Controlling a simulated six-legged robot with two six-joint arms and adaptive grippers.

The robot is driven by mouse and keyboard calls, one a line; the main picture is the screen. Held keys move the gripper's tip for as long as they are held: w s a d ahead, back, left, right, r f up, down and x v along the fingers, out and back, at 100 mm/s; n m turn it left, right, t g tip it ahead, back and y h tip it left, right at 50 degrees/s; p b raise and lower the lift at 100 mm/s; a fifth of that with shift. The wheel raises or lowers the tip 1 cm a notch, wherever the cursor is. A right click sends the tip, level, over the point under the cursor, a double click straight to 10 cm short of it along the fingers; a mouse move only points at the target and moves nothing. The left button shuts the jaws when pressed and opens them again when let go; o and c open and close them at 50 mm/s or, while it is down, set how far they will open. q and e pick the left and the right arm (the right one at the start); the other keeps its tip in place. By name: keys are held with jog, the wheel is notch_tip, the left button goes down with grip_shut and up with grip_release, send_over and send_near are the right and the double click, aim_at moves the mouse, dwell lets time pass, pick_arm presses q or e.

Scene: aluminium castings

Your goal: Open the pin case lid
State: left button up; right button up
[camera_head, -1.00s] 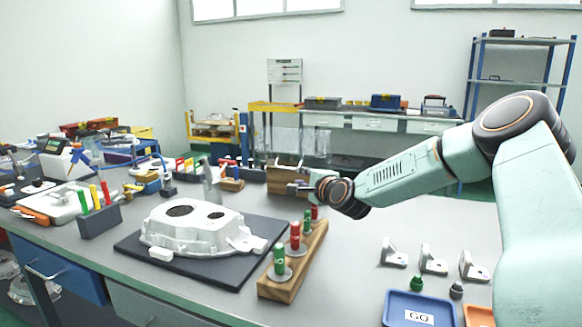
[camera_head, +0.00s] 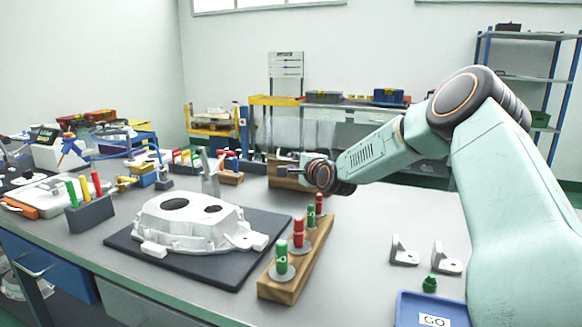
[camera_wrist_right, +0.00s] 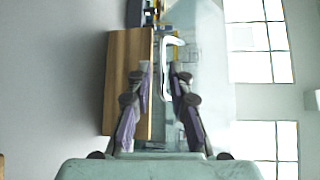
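A wooden box, which I take for the pin case (camera_head: 288,182), stands toward the back of the workbench in the head view. Its wooden face also shows left of the fingers in the right wrist view (camera_wrist_right: 122,85). A white hooked piece like a handle (camera_wrist_right: 174,42) shows beyond and between the fingertips, beside a pale, see-through panel (camera_wrist_right: 210,65); whether these belong to the lid I cannot tell. My right gripper (camera_head: 284,170) is at the box's top edge; its fingers are apart with a gap between them in the wrist view (camera_wrist_right: 162,72). My left gripper is out of view.
A white casting (camera_head: 190,225) lies on a dark mat (camera_head: 225,272). A wooden rack with red and green pins (camera_head: 290,285) stands right of it, nearer than the box. Metal brackets (camera_head: 403,250) and a blue tray (camera_head: 405,310) are at the right front. Bench between is clear.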

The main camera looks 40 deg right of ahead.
jog(key=shift+w+d, duration=0.45)
jog(key=shift+w, duration=0.05)
jog(key=shift+w+f+b, duration=0.1)
jog(key=shift+w+b, duration=0.2)
jog(key=shift+w, duration=0.35)
jog(key=shift+s, duration=0.2)
jog(key=shift+c, duration=0.4)
grip_shut()
